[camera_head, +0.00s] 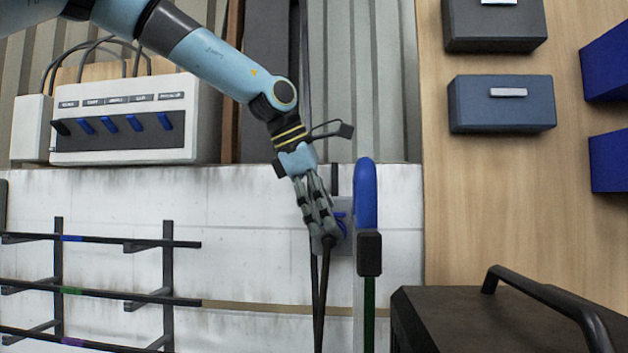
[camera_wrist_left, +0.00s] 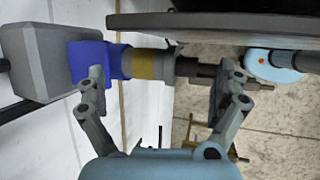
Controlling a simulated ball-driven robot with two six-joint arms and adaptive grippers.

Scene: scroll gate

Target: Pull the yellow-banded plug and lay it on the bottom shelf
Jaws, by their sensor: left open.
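The yellow-banded plug (camera_wrist_left: 146,65) shows in the left wrist view, sitting in the blue collar (camera_wrist_left: 92,62) of a grey wall socket (camera_wrist_left: 38,58). In the head view the socket (camera_head: 342,213) is partly behind my left gripper (camera_head: 325,236), and the plug's band cannot be made out. My left gripper is open; in its wrist view the fingertips (camera_wrist_left: 163,72) lie to either side of the yellow band. I cannot tell whether they touch the plug. A rack stands at the lower left, its bottom shelf (camera_head: 110,346) carrying a purple mark. My right gripper is not in view.
A blue-topped handle (camera_head: 366,195) stands close to the right of my left gripper. Dark cable (camera_head: 319,285) hangs below it. A white switch box (camera_head: 190,110) is at upper left. A black case (camera_head: 450,320) with a handle is at lower right.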

